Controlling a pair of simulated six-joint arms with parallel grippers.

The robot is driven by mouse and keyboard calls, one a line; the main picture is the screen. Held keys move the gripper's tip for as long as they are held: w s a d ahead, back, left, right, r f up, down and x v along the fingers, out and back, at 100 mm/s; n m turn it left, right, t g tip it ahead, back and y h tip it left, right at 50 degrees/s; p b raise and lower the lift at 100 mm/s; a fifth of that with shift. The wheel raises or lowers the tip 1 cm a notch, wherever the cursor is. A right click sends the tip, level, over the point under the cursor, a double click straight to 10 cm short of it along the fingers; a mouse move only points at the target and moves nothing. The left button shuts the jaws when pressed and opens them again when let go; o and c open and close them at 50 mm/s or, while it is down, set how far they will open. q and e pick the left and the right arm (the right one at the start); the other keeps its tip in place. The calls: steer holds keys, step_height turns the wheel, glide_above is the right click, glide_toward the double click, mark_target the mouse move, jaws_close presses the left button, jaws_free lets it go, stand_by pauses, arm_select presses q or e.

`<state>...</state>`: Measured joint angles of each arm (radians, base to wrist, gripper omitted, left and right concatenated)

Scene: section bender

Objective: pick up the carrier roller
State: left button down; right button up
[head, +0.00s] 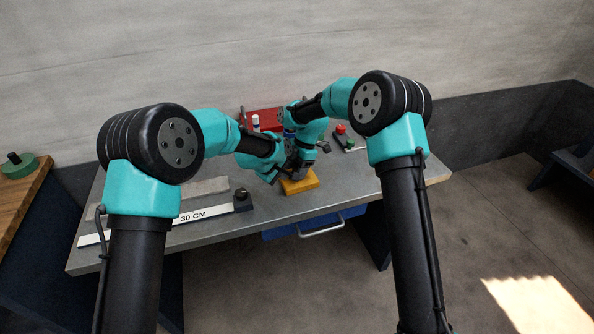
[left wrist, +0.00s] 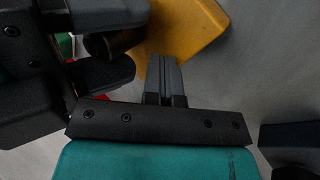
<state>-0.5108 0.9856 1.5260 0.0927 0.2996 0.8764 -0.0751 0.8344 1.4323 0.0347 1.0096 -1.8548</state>
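My left gripper (left wrist: 163,75) shows in the left wrist view with its two grey fingers side by side and no object visible between them. In the head view the left gripper (head: 283,170) is beside the yellow block (head: 300,184) on the bench. My right gripper (head: 306,165) is close to it, above the block, and its fingers are hard to make out. In the left wrist view a dark rounded piece (left wrist: 112,46) lies between black parts at the upper left. I cannot tell whether it is the carrier roller, which I cannot clearly pick out. The yellow block (left wrist: 185,30) is beyond my left fingertips.
A ruler strip marked 30 CM (head: 190,217) lies at the bench's front left, with a grey bar (head: 205,188) behind it. A red tray (head: 265,118) is at the back. Red and green buttons (head: 343,135) are to the right.

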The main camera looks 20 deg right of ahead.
mark_target(295, 164)
steer(key=c, duration=0.9)
step_height(295, 164, up, 10)
stand_by(0.4)
stand_by(0.3)
